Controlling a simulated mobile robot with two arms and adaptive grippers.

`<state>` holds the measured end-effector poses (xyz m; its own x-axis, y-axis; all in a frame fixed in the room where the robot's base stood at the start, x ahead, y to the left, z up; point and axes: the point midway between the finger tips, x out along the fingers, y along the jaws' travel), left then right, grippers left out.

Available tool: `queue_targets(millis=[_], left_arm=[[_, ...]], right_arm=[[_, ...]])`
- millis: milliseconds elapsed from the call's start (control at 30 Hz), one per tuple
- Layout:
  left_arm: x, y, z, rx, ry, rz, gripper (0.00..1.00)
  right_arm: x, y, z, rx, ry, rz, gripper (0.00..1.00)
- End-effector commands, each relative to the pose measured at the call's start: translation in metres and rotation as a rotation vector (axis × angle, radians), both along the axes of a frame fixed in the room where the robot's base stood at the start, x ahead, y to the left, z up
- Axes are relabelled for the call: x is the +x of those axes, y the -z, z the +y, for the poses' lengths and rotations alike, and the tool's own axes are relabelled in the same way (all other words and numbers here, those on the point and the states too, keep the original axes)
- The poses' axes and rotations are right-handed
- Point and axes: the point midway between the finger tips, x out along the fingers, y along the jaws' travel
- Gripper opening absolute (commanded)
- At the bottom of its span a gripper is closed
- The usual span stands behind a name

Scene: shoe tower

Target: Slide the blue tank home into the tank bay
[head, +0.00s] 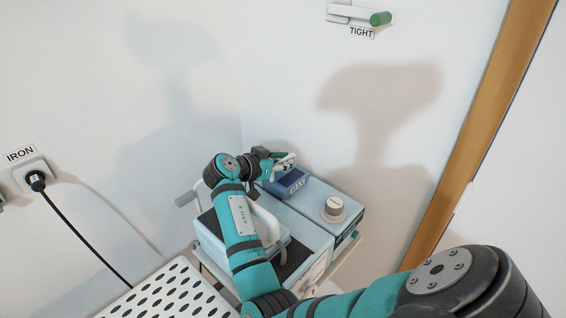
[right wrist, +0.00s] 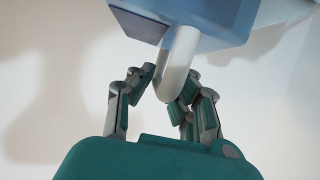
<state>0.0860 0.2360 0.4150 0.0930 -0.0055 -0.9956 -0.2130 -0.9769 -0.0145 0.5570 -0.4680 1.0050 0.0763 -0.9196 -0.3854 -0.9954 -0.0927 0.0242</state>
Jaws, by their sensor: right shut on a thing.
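The blue tank (head: 290,184) is at the back of a pale blue machine (head: 318,198), with a small white label on its near edge. My right gripper (head: 284,161) is at the tank's far upper side, shut on its pale looped handle. In the right wrist view the fingers (right wrist: 166,88) close around the handle (right wrist: 181,64), with the blue tank (right wrist: 205,20) just beyond. The bay opening is hidden by the tank, and I cannot tell how deep the tank sits in it. My left gripper is not in view.
A round knob (head: 334,209) is on the machine's top, right of the tank. A wall socket with a black plug (head: 38,181) is at left. White walls stand close behind.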

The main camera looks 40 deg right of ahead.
Motion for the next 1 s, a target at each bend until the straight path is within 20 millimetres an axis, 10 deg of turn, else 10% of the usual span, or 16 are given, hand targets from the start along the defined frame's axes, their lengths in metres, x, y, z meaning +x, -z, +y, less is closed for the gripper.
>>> queue_targets(millis=[1000], left_arm=[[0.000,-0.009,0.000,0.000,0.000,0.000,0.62]], right_arm=[[-0.001,-0.013,0.000,0.003,0.001,0.008,0.00]])
